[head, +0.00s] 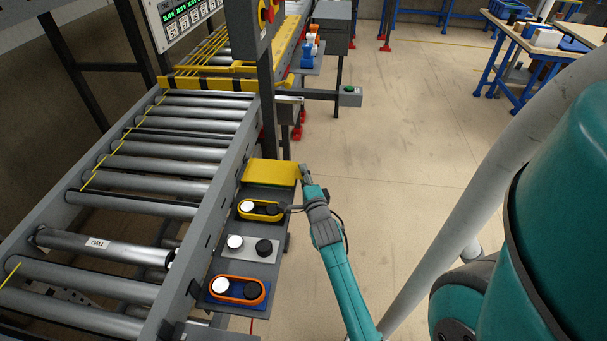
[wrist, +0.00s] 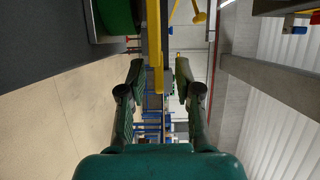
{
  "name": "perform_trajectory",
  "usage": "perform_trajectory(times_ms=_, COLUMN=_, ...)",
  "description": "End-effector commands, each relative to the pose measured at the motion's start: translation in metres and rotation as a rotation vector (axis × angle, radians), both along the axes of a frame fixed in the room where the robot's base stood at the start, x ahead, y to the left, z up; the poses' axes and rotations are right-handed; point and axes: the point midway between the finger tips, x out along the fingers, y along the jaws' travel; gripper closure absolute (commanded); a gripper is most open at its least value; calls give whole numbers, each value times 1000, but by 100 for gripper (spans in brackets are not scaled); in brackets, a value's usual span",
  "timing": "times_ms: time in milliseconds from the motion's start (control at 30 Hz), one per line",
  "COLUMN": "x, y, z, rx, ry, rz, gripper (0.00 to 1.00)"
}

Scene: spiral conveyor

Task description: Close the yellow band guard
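The yellow guard (head: 270,172) is a flat yellow plate at the far end of the grey side shelf. It lies beyond the yellow band (head: 261,210), which loops around a white and a black roller and is uncovered. My gripper (head: 305,175) is at the guard's right edge. In the wrist view my gripper (wrist: 160,68) has its fingers spread apart. A yellow upright strip (wrist: 155,45), seemingly the guard's edge, shows between them, closer to the left finger. I cannot tell whether a finger touches it.
The shelf also holds a bandless white and black roller pair (head: 249,246) and an orange band (head: 238,290) on a blue plate. The roller conveyor (head: 150,150) runs along the left. A dark post (head: 268,110) stands behind the guard. Open floor (head: 410,130) lies to the right.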

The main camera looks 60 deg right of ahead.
Motion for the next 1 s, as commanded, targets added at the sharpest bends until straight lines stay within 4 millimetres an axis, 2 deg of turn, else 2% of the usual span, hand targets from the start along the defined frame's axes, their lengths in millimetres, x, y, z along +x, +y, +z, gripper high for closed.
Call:
perform_trajectory(times_ms=600, x=-66, y=72, z=0, rx=0, ry=1, rz=1, gripper=67)
perform_trajectory(times_ms=800, x=-76, y=83, z=0, rx=-1, ry=1, rz=1, gripper=67)
perform_trajectory(times_ms=1000, x=-78, y=85, z=0, rx=0, ry=-1, rz=1, gripper=67)
